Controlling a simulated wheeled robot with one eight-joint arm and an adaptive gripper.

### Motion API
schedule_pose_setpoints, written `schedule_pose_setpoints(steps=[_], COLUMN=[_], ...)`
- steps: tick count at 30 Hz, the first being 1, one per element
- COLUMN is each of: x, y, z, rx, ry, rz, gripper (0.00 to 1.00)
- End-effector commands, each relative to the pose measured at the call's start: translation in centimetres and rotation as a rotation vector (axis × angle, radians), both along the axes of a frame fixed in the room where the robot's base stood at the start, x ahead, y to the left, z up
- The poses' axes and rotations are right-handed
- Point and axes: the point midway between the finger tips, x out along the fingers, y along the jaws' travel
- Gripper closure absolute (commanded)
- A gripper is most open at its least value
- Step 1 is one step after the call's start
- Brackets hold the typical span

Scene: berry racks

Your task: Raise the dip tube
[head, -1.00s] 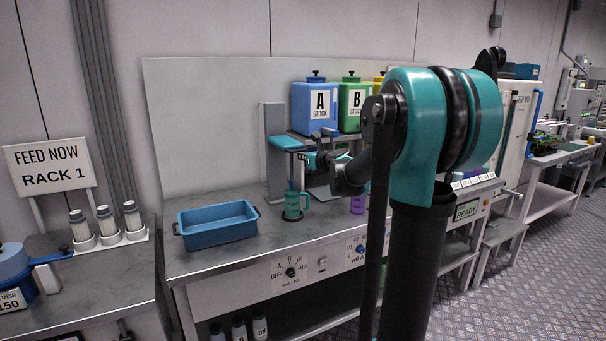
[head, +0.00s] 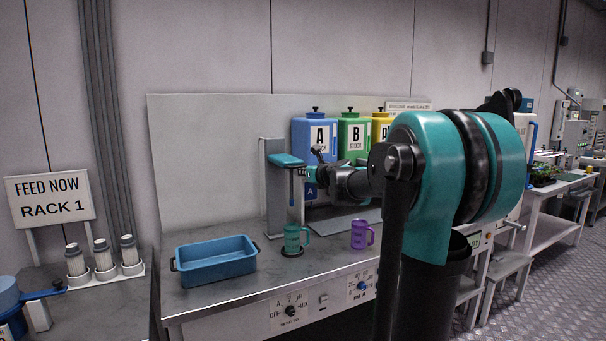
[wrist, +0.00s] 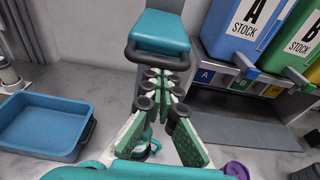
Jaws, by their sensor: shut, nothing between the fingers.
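The dip tube (head: 291,187) hangs under a teal carriage (head: 287,160) high on a grey post, over a green mug (head: 292,238) on the bench. Whether its lower end clears the mug rim is hard to tell. In the wrist view the teal carriage (wrist: 160,32) has a black handle bar (wrist: 157,63) along its front. My gripper (wrist: 163,74) is shut and empty, its tips just below that bar in the picture; I cannot tell if they touch. The mug (wrist: 146,146) is partly hidden behind the fingers. In the head view my gripper (head: 311,172) is beside the carriage.
A blue tray (head: 215,262) stands left on the bench, and a purple mug (head: 362,235) to the right. Blue (head: 315,138), green (head: 353,138) and yellow stock containers stand behind. A sign (head: 50,201) reads "FEED NOW RACK 1". The bench front between tray and green mug is clear.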

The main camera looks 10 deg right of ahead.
Motion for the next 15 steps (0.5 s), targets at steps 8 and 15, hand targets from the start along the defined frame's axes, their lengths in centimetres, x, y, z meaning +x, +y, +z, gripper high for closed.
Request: schedule_pose_setpoints(steps=[8,15], x=[0.3,-2.6], y=[-0.6,-1.6], z=[-3.2,-3.5], rx=[0.000,-0.002], ry=[0.001,0.002], rz=[-0.001,-0.001], gripper=[1.00,1.00])
